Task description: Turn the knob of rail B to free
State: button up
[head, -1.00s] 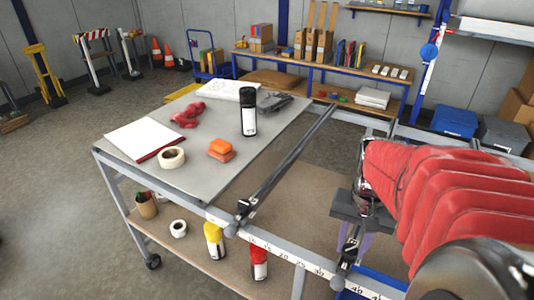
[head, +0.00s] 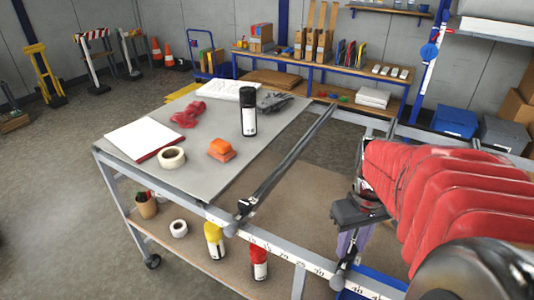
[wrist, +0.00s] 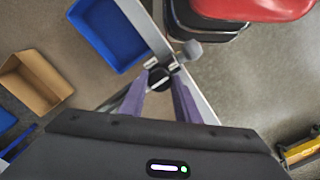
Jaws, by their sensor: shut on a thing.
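My gripper (head: 350,245) is in front of the right-hand rail, at the table's front scale bar. In the wrist view its purple fingers (wrist: 160,84) stand on either side of a round black knob (wrist: 160,78) with a light line across its top. They are shut on it. The knob is mostly hidden by my gripper in the head view. A grey rounded part (wrist: 190,49) sits beside the knob. Another rail (head: 290,155) runs to a dark clamp (head: 245,206) on the left. I cannot read any rail letters.
The tabletop holds a black spray can (head: 248,112), an orange block (head: 221,147), a tape roll (head: 172,157) and papers. Yellow and red cans stand on the lower shelf. A blue bin (wrist: 108,32) and an open cardboard box (wrist: 33,83) lie below in the wrist view.

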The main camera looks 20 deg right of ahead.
aim_at(350, 249)
dwell(0.4)
jog(key=o, duration=1)
jog(key=shift+o, duration=0.2)
jog(key=shift+r, duration=0.1)
notch_tip(350, 249, up, 14)
jog(key=shift+f, duration=0.25)
